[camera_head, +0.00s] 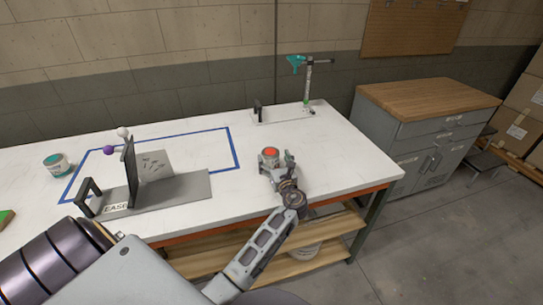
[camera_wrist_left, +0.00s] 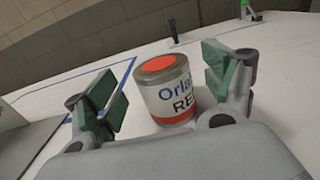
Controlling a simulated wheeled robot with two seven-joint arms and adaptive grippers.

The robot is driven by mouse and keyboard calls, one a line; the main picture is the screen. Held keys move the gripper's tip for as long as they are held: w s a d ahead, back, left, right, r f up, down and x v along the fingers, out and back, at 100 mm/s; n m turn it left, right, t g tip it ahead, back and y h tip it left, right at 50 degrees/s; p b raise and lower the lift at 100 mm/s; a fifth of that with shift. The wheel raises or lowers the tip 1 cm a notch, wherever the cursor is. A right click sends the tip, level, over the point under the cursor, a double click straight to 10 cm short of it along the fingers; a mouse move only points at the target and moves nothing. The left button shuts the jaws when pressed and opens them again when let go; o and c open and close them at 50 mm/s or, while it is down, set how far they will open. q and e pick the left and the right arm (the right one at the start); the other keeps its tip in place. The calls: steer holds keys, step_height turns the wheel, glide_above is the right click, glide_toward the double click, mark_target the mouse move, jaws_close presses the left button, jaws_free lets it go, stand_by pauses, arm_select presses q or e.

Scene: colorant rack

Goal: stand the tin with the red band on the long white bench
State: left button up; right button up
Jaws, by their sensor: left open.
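The tin with the red band (camera_head: 270,154) stands upright on the long white bench (camera_head: 330,160), near its right part. In the left wrist view the tin (camera_wrist_left: 170,92) shows a red patch on its lid, a white label with partly hidden lettering and a red band at the bottom. My left gripper (camera_head: 276,168) is open at the near side of the tin. In the left wrist view its green-padded fingers (camera_wrist_left: 167,95) stand on either side of the tin, with visible gaps. My right gripper is not in view.
A grey stand (camera_head: 180,192) with dark uprights sits near blue tape (camera_head: 236,150). A clamp-like stand (camera_head: 308,85) is at the back. A wood-topped cabinet (camera_head: 430,98) stands to the right. Bench right of the tin is clear.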

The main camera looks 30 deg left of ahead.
arm_select(q)
steer(key=v, duration=0.7)
steer(key=shift+s+d, duration=0.15)
steer(key=shift+d, duration=0.05)
stand_by(0.5)
